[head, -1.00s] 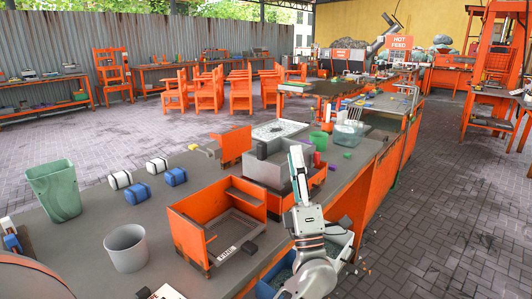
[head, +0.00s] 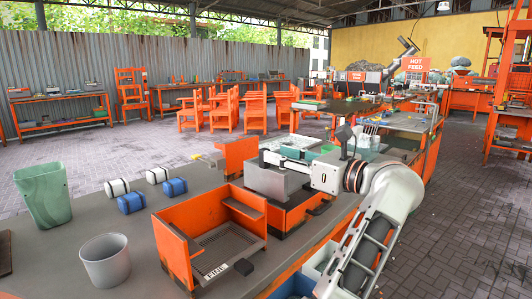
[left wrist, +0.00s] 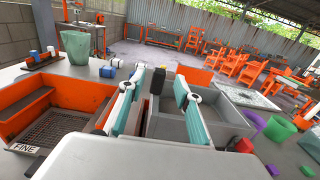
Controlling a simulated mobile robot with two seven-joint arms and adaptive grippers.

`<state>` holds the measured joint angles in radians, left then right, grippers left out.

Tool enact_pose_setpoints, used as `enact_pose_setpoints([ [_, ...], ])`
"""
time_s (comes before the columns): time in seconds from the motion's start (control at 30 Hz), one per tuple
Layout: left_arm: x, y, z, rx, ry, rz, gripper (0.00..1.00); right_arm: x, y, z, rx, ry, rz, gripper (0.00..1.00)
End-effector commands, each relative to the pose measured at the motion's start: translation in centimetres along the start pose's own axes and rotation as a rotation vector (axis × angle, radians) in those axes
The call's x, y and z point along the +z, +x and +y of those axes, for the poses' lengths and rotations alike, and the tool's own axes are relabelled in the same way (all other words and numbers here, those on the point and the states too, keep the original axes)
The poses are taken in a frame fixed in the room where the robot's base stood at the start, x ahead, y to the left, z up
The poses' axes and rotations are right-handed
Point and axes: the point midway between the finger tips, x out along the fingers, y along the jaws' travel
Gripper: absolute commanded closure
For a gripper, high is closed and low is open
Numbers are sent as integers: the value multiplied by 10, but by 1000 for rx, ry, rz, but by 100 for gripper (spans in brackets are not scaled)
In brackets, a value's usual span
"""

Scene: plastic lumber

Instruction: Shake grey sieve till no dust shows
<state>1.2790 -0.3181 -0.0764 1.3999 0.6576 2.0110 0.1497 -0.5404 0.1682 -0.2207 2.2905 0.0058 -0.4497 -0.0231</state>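The grey sieve (head: 270,182) is a grey box seated in an orange frame on the bench; it is at the right in the left wrist view (left wrist: 222,118). My left gripper (head: 282,160) lies over the sieve in the head view. In the left wrist view its two teal-padded fingers (left wrist: 160,92) are apart, with the black handle between their tips; contact is not visible. I cannot make out dust in the sieve. My right gripper is not in view.
An orange box (head: 206,240) with a mesh floor and a "FINE" label sits next to the sieve. A grey cup (head: 105,262), a green bin (head: 43,195) and blue and white rolls (head: 132,202) stand to the left.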

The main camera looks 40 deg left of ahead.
Motion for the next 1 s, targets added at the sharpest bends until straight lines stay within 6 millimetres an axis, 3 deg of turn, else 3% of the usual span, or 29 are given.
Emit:
enact_pose_setpoints([
  [0.1, -1, 21, 1, 5, 1, -3, 67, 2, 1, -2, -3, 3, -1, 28],
  [0.33, 0, 50, 0, 3, 1, -3, 67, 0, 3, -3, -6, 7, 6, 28],
  [0.73, 1, 59, 1, 1, 1, -3, 67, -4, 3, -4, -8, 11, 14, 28],
  [0.87, 1, 59, 1, 1, 1, -3, 98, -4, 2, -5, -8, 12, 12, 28],
  [1.0, 0, 58, 1, 1, 1, -3, 100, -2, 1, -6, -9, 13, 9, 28],
])
